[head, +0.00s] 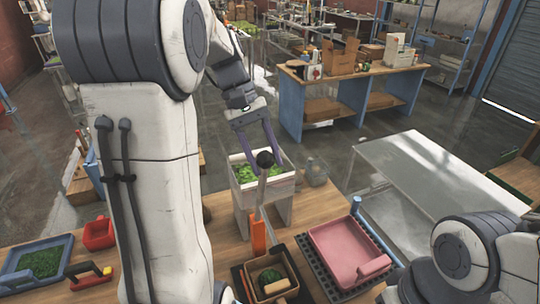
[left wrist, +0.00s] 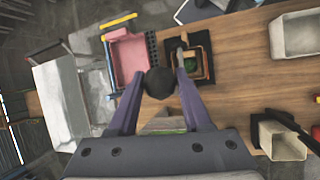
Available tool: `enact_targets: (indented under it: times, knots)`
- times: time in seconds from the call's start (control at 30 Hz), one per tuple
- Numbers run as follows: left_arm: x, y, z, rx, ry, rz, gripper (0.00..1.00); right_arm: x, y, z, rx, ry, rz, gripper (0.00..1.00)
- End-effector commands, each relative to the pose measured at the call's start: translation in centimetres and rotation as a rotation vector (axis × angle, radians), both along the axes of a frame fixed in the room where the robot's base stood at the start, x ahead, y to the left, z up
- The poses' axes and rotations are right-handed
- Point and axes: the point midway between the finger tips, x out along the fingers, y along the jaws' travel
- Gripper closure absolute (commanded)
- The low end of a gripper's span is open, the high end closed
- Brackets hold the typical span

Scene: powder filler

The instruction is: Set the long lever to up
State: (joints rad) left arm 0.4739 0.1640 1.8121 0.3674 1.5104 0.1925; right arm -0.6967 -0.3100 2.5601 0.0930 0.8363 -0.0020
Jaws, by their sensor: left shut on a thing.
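In the left wrist view the knob (left wrist: 159,82) sits between the fingertips and hides the shaft below. The lever's base is hard to make out behind an orange part (head: 258,236). My right gripper is out of view.
A pink tray (head: 335,243) on a black grid lies right of the lever. A tan container with a dark green item (head: 284,271) stands in front. A blue tray (head: 64,249) and red container (head: 99,233) are left. A white table (head: 420,165) stands right.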

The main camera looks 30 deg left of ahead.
Motion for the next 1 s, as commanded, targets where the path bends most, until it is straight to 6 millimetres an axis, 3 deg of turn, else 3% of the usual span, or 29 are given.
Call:
enact_targets:
  times: [0.2,0.23,0.3,0.73,1.0]
  knots:
    - [0.3,0.2,0.0,0.006,-0.011,0.007,1.0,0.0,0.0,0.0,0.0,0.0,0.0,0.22]
    - [0.3,0.2,0.0,0.006,-0.011,0.007,0.4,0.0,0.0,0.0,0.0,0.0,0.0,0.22]
    - [0.3,0.2,0.0,0.006,-0.009,0.006,0.22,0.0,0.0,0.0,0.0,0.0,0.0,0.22]
    - [0.4,0.3,0.6,0.004,-0.009,0.002,0.22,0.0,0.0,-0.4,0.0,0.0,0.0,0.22]
    - [0.9,2.5,4.6,0.007,-0.011,0.004,0.22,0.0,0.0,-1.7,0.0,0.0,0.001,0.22]
